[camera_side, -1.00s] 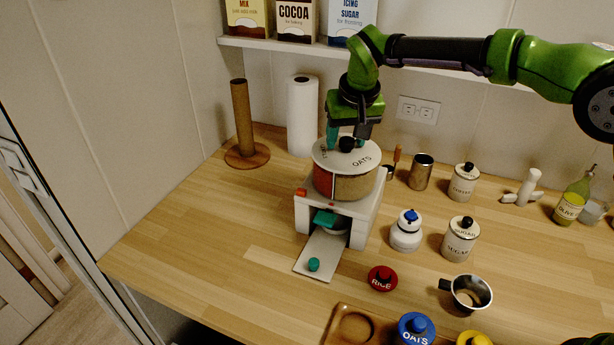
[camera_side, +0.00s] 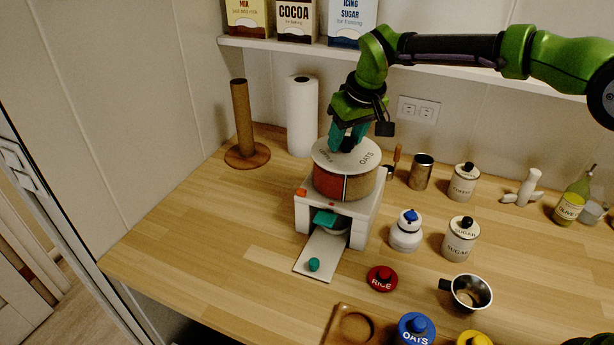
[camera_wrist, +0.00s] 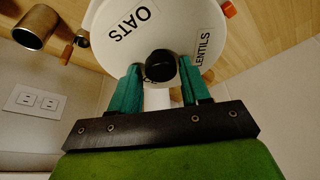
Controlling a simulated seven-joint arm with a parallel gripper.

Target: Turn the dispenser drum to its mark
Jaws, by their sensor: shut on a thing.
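The dispenser drum (camera_side: 328,183) is a round body with a white lid and sits on a white dispenser base (camera_side: 358,226). Its front shows a red section on the left and a tan section on the right, split by a dark-edged divider. The lid reads OATS and, in the wrist view (camera_wrist: 112,45), also LENTILS. My gripper (camera_side: 347,143) reaches down from above, its teal fingers shut on the black knob (camera_wrist: 162,67) at the lid's centre.
Paper towel (camera_side: 303,116) stands behind. A red RICE lid (camera_side: 382,279) lies in front. The wood left is clear.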

